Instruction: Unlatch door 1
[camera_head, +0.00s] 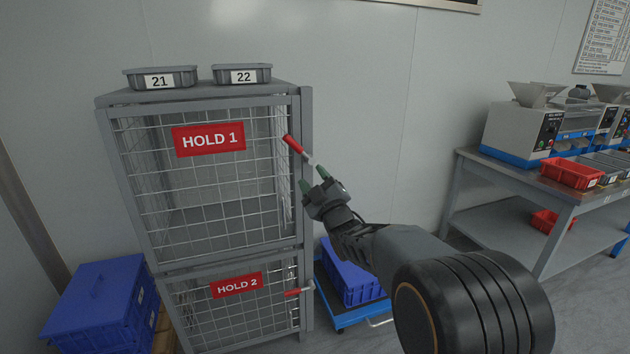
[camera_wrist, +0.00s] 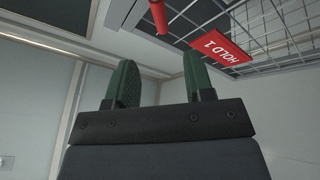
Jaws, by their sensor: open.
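Door 1 is the upper mesh door (camera_head: 200,200) of a grey cage, with a red HOLD 1 sign (camera_head: 209,139); the sign also shows in the wrist view (camera_wrist: 221,47). Its latch handle (camera_head: 293,144) has a red grip and sits tilted at the door's right edge. The red grip shows at the top of the wrist view (camera_wrist: 159,15). My gripper (camera_head: 313,174) is open, its green fingers just below and right of the handle. In the wrist view the fingers (camera_wrist: 158,78) are apart with nothing between them. Contact with the handle cannot be told.
The lower HOLD 2 door (camera_head: 236,310) has its own red handle (camera_head: 299,291), lying near level. Grey bins 21 (camera_head: 160,78) and 22 (camera_head: 241,74) stand on the cage. A blue crate on a trolley (camera_head: 350,275) stands right of the cage. A bench (camera_head: 520,178) with machines stands farther right.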

